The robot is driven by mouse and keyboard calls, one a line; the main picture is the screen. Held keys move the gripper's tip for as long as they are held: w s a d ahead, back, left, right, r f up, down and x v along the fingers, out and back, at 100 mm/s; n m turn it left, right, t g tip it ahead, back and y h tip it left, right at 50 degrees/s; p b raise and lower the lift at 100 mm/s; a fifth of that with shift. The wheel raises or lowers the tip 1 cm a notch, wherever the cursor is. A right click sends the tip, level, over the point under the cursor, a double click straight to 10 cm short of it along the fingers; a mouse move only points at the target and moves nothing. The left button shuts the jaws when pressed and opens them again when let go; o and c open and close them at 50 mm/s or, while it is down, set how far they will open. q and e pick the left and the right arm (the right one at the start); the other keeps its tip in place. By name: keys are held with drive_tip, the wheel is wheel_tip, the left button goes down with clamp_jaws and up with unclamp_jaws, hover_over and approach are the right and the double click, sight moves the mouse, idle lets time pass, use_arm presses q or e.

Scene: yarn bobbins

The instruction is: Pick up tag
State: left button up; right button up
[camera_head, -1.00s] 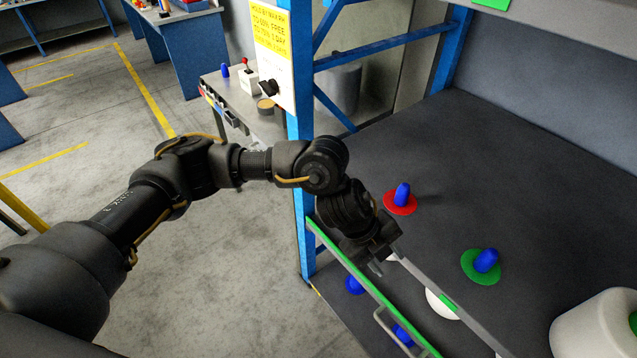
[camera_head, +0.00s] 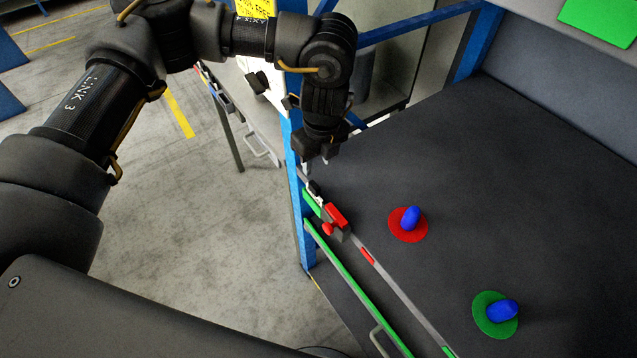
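No object is plainly marked as the tag. A small red and grey piece (camera_head: 336,215) sits on the shelf's front rail, beside the blue post; I cannot tell whether it is the tag. My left gripper (camera_head: 318,167) points down just above and behind this piece, apart from it. Its two fingertips look spread, with nothing seen between them. My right gripper is not in view.
Blue pegs stand on a red disc (camera_head: 406,226) and a green disc (camera_head: 489,313) on the dark shelf (camera_head: 520,190). A blue post (camera_head: 293,150) stands left of the shelf. A green panel (camera_head: 600,18) is at top right. The shelf's middle is clear.

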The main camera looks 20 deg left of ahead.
sight(314, 185)
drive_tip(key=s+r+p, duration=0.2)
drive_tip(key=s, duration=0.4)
use_arm(q)
wheel_tip(314, 185, down, 5)
drive_tip(key=shift+s+f, duration=0.1)
drive_tip(key=shift+a+f+p, duration=0.25)
drive_tip(key=shift+f+p, duration=0.05)
drive_tip(key=shift+p, duration=0.35)
drive_tip(key=shift+s+a+f+p, duration=0.1)
drive_tip(key=shift+s+f+p, duration=0.05)
drive_tip(key=shift+f+p, duration=0.4)
drive_tip(key=f, duration=0.3)
drive_tip(key=shift+w+a+p, duration=0.1)
drive_tip(key=shift+w+p, duration=0.15)
drive_tip(key=shift+p, duration=0.05)
drive_tip(key=shift+s, duration=0.1)
drive_tip(key=shift+c, duration=1.8)
clamp_jaws()
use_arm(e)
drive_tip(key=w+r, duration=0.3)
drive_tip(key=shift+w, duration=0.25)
